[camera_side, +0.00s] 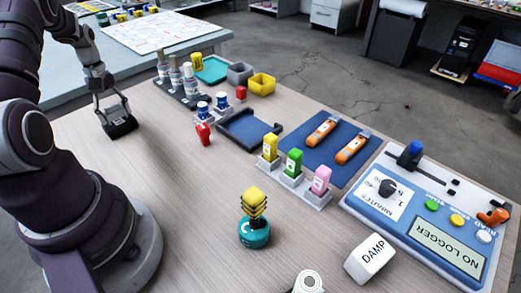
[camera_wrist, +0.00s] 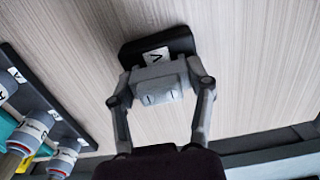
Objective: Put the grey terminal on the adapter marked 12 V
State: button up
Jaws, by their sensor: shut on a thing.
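My gripper (camera_wrist: 160,88) is shut on the grey terminal (camera_wrist: 160,82), a pale grey block with two slotted screw-like marks on its face. In the wrist view the terminal overlaps the near edge of a black adapter (camera_wrist: 128,54) lying on the table. The adapter has a white label with a "V"; any number on it is hidden behind the terminal. I cannot tell whether the terminal touches the adapter or hangs just above it. In the side view my gripper (camera_side: 112,108) is low over this black adapter (camera_side: 122,128), at the left of the table; the terminal is hard to make out there.
A black rack with several upright cylinders (camera_side: 175,78) stands to the right of my gripper. Blue-and-white pieces (camera_side: 203,108) and a red piece (camera_side: 204,134) stand nearby. Farther right are a blue tray (camera_side: 250,131) and a logger panel (camera_side: 440,212). Table around the adapter is clear.

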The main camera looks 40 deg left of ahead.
jog(key=o, duration=0.9)
jog(key=shift+f, duration=0.1)
